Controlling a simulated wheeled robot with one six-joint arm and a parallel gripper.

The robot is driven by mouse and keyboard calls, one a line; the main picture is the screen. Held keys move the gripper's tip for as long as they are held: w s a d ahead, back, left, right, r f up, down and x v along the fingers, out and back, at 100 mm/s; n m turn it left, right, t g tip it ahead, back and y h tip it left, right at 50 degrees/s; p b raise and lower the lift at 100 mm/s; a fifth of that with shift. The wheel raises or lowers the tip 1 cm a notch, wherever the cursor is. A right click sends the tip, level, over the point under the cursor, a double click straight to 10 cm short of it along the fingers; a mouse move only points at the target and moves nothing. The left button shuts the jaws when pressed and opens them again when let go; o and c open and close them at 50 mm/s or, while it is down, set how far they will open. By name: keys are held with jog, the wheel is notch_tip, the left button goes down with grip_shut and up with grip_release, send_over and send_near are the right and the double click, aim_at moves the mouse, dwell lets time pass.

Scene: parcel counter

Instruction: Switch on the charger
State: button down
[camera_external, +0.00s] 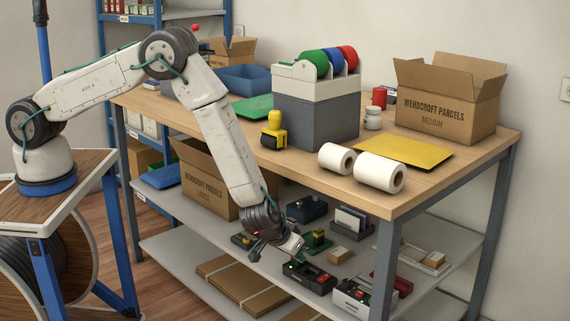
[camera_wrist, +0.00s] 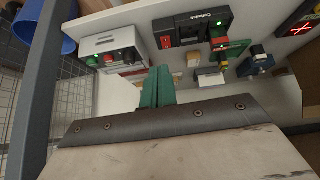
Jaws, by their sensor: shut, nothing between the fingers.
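A black unit with a red part and a lit green lamp (camera_wrist: 191,29) sits on the lower shelf; it looks like the charger. It also shows in the external view as a black box with red (camera_external: 310,279). My gripper (camera_external: 300,256) is low over the shelf, just above and behind this unit in the external view. In the wrist view its green fingers (camera_wrist: 157,86) are together and empty, pointing toward the gap between the black unit and a white box. I cannot tell whether they touch anything.
The white box with green and red knobs (camera_wrist: 112,50) stands beside the black unit. The wooden counter (camera_external: 420,190) overhangs the shelf.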

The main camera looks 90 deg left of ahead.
jog(key=s+d+r+m+g+h, duration=0.1)
jog(key=s+d+m+h, duration=0.1)
jog(key=s+d+h, duration=0.45)
jog(key=s+d+r+m+g+h, duration=0.1)
jog(key=s+d+r+m+g, duration=0.2)
jog(key=r, duration=0.6)
jog(key=s+d+r+m+h, duration=0.1)
jog(key=s+d+r, duration=0.2)
jog(key=s+r, duration=0.45)
jog(key=s+a+r+m+y, duration=0.1)
jog(key=s+a+r, duration=0.3)
jog(key=s+r, duration=0.5)
jog(key=s+a+r+m+y, duration=0.1)
jog(key=s+a+r, duration=0.3)
jog(key=s+r, duration=0.6)
jog(key=s+a+r+m+y, duration=0.1)
jog(key=s+a+r, duration=0.2)
jog(key=s+r, duration=0.6)
jog(key=s, duration=0.5)
jog(key=shift+a+r+y, duration=0.35)
jog(key=shift+a, duration=0.05)
